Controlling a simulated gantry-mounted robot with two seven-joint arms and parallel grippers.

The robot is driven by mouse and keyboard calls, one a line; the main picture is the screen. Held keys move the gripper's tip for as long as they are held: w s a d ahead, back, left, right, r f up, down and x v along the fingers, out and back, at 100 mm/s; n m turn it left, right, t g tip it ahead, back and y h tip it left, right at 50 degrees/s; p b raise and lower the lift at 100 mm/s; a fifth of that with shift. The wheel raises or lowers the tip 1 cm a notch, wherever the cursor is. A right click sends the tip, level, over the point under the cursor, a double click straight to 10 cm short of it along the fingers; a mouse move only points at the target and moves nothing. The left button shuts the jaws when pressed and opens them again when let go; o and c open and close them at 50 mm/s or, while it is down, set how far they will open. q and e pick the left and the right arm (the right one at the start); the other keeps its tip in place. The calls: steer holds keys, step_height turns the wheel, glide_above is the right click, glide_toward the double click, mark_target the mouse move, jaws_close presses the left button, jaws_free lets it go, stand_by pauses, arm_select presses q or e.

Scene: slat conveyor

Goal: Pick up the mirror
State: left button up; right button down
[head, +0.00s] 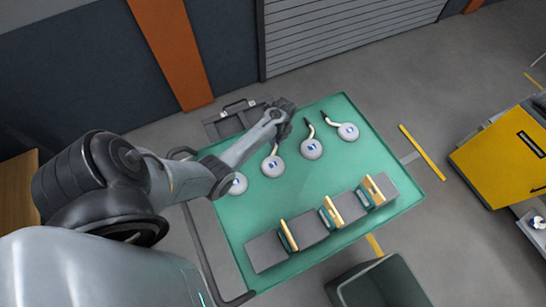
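Several round, pale objects with thin curved handles and blue square marks lie in a slanting row on the green table top; they look like hand mirrors. One (237,184) is partly covered by my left arm. Another (273,166) lies just below my wrist, its handle running up towards the arm. A third (311,149) and a last one (348,132) lie farther right, with dark handle tips. My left gripper (286,106) is over the far edge of the table, beyond the mirrors. Its fingers are small and dark, so their opening is unclear. My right gripper is out of view.
A grey block (265,252) with several upright wood-and-teal pieces stands along the near side of the green table (232,222). A dark bin (378,288) is below it. A yellow cabinet (497,160) stands right. Floor between table and cabinet is mostly clear.

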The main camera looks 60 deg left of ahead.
arm_select(q)
steer(key=shift+f, duration=0.45)
jaws_close()
